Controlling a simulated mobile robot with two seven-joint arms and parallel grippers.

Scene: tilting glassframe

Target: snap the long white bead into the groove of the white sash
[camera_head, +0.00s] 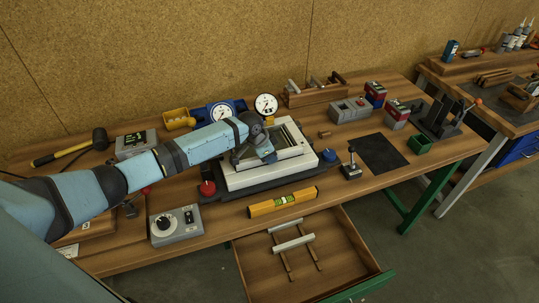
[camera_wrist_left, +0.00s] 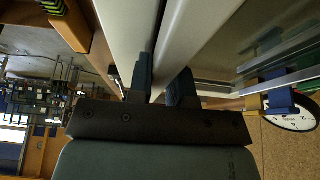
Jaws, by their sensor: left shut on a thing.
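The white sash (camera_head: 270,179) is a rectangular frame lying on a dark base on the bench in the head view. My left gripper (camera_head: 264,155) is over the sash, pointing down, and its arm hides part of the frame. In the left wrist view, the two dark fingers of my left gripper (camera_wrist_left: 167,82) are closed around a long white bead (camera_wrist_left: 181,38). The bead runs close beside a wide white rail of the sash (camera_wrist_left: 128,25), with a dark gap between them. I cannot tell whether the bead sits in the groove. My right gripper is out of view.
A yellow level (camera_head: 282,203) lies in front of the sash. An open drawer (camera_head: 345,262) with pale bars juts out below. A grey control box (camera_head: 176,225), dial gauge (camera_head: 265,105) and small black stand (camera_head: 350,168) surround it. A dark mat (camera_head: 378,153) is clear.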

